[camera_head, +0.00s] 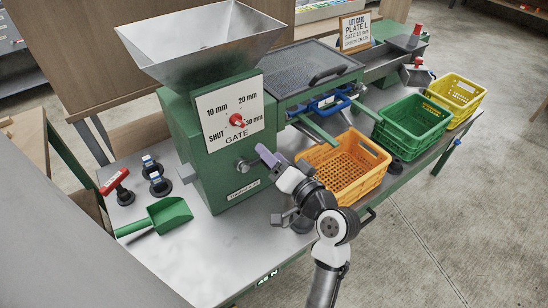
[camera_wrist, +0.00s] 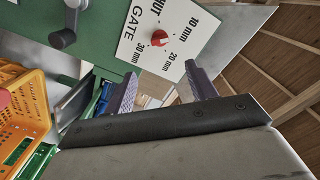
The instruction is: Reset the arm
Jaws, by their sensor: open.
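My gripper (camera_wrist: 161,72) is open and empty, its two purple-padded fingers apart in the wrist view. In the head view my gripper (camera_head: 269,158) is raised beside the green machine (camera_head: 213,157), left of the orange crate (camera_head: 343,165). My arm reaches up from the bottom of the picture, bent at the wrist. The second finger is hard to make out there. The machine's white gate plate (camera_head: 229,112) has a red knob (camera_head: 237,120); the plate (camera_wrist: 158,38) also shows ahead of the fingers in the wrist view.
A metal hopper (camera_head: 205,40) tops the machine. Green (camera_head: 412,125) and yellow (camera_head: 456,98) crates stand right of the orange one. A green scoop (camera_head: 167,215), a red-handled tool (camera_head: 117,185) and two blue-topped stamps lie left on the metal bench (camera_head: 190,262). The floor at right is clear.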

